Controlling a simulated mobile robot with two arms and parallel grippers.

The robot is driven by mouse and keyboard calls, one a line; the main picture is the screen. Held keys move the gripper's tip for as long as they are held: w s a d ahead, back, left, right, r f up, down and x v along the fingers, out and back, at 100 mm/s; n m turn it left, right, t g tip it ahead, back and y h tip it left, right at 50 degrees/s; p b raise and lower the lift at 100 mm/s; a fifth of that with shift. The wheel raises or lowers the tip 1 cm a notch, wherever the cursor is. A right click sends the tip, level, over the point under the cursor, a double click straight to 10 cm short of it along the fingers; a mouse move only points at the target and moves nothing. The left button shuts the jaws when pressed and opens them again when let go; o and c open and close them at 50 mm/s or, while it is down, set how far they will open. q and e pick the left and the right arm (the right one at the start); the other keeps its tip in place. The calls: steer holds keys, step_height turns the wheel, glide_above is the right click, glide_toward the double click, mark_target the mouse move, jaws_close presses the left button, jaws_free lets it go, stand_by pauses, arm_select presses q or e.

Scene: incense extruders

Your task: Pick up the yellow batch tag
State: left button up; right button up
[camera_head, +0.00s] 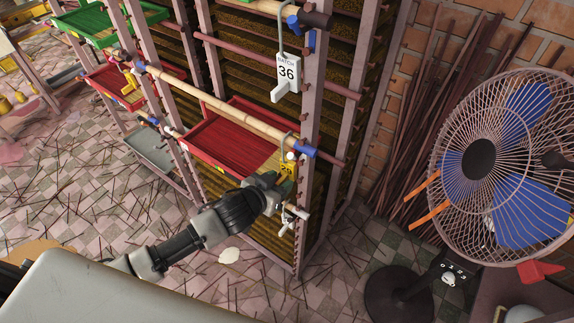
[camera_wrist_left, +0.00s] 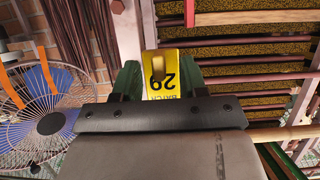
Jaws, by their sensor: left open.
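The yellow batch tag (camera_head: 288,169) hangs by the rack post, just below the blue-capped end of the bamboo pole. In the left wrist view the yellow batch tag (camera_wrist_left: 161,90) shows the number 29 upside down, with a slot near its far end. My left gripper (camera_head: 279,184) is at the tag, partly covering it in the head view. In the left wrist view its two green fingers (camera_wrist_left: 158,82) are apart, one on each side of the tag. I cannot tell whether they touch it. My right gripper is not in view.
A white tag (camera_head: 288,72) marked 36 hangs higher on the same rack. The bamboo pole (camera_head: 215,105) and red tray (camera_head: 228,140) are close by. A caged fan (camera_head: 480,160) stands at the right, before sticks (camera_head: 425,130) leaning on the brick wall.

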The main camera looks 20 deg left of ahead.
arm_select(q)
steer(key=shift+w+d+f, duration=0.1)
steer(key=shift+w+f, duration=0.05)
steer(key=shift+w, duration=0.1)
steer(key=shift+c, duration=0.3)
jaws_close()
